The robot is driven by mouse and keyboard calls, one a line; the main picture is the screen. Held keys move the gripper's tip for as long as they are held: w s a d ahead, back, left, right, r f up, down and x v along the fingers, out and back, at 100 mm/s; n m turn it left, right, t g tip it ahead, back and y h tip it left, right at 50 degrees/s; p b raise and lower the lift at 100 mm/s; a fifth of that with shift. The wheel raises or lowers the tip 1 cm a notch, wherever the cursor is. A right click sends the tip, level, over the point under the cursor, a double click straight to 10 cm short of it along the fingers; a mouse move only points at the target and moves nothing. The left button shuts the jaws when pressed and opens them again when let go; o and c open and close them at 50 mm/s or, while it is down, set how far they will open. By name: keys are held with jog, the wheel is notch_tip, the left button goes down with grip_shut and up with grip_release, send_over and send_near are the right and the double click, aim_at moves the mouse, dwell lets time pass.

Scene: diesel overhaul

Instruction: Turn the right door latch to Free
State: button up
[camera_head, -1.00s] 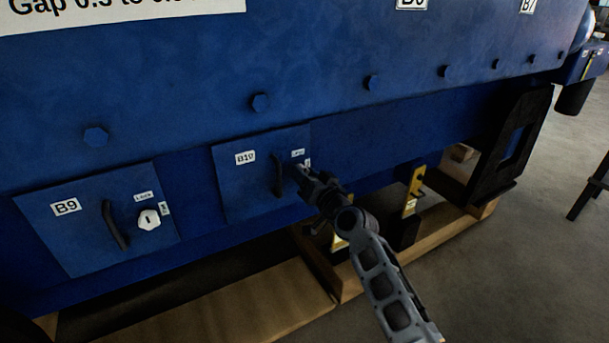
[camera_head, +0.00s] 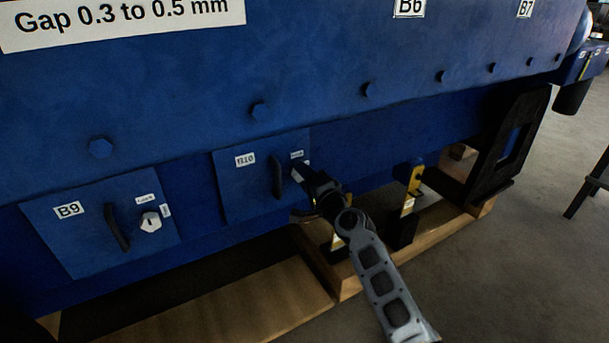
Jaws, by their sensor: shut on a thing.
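The right door (camera_head: 243,192), labelled B10, is a blue panel low on the blue engine side, with a dark upright handle (camera_head: 277,177). Small white labels (camera_head: 297,155) sit at its upper right. My gripper (camera_head: 299,172) is at the door's right edge, just below those labels, shut on the right door latch. The latch itself is hidden behind my gripper, so its angle cannot be told. The left door (camera_head: 85,232), labelled B9, has a similar dark handle (camera_head: 116,227) and a whitish hexagonal latch (camera_head: 150,221) with a dark mark, beside small labels.
Yellow-marked black brackets (camera_head: 412,190) and a wooden frame (camera_head: 345,287) stand below and right of the door. A black support (camera_head: 506,150) is farther right. Bolts (camera_head: 259,111) stick out above the doors. Grey floor lies open at the right.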

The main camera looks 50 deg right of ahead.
jog(key=shift+m, duration=0.9)
jog(key=shift+f, duration=0.1)
jog(key=o, duration=1.1)
jog(key=shift+c, duration=0.2)
jog(key=v, duration=0.7)
jog(key=shift+s+p, duration=0.35)
jog(key=shift+s, duration=0.05)
jog(key=shift+a, duration=0.15)
